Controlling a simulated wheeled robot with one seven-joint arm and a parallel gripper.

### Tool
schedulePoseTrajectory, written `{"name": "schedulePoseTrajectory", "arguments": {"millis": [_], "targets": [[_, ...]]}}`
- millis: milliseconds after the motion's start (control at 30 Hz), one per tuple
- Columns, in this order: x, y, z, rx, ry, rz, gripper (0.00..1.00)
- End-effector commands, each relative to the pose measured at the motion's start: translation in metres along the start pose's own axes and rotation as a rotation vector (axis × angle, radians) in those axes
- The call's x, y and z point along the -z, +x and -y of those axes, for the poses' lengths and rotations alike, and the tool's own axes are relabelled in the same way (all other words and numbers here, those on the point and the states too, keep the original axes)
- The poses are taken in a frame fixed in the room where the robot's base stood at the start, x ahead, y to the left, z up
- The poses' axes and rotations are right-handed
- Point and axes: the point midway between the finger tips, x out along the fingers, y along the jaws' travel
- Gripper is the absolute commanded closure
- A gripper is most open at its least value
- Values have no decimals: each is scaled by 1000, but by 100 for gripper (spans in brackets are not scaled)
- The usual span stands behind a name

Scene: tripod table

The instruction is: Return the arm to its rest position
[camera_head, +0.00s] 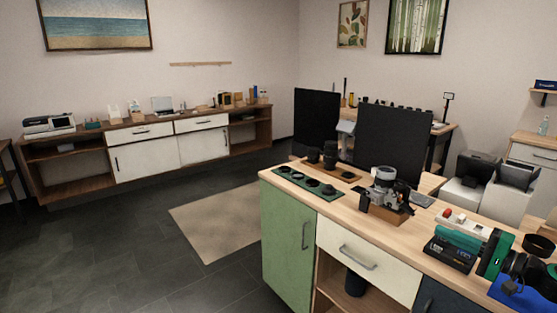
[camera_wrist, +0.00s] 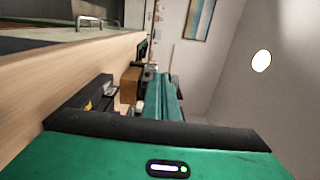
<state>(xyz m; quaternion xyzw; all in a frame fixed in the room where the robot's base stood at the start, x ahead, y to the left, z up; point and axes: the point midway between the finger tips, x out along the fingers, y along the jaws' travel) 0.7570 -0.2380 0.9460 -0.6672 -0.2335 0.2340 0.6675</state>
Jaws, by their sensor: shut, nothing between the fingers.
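In the wrist view my gripper (camera_wrist: 164,97) shows as two green fingers side by side, shut with nothing held between them. The broad green body with a small lit panel fills the bottom of that view, edged by a black bar. In the head view, green, black and blue parts at the lower right appear to be my folded hand and arm, over the right end of the wooden worktop (camera_head: 405,235).
Two dark monitors (camera_head: 393,143) rise behind. Open floor (camera_head: 110,250) lies left, with a beige rug (camera_head: 215,222).

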Motion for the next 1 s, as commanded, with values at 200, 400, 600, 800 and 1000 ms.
{"name": "schedulePoseTrajectory", "arguments": {"millis": [200, 400, 600, 800, 1000], "targets": [[-7, 3, -9, -63, -13, 29, 100], [-26, 8, -24, -172, -38, 85, 100], [-53, 14, -44, -323, -71, 166, 100], [-91, 9, -66, -557, -133, 280, 100], [-127, -18, -78, -839, -206, 379, 100]]}}
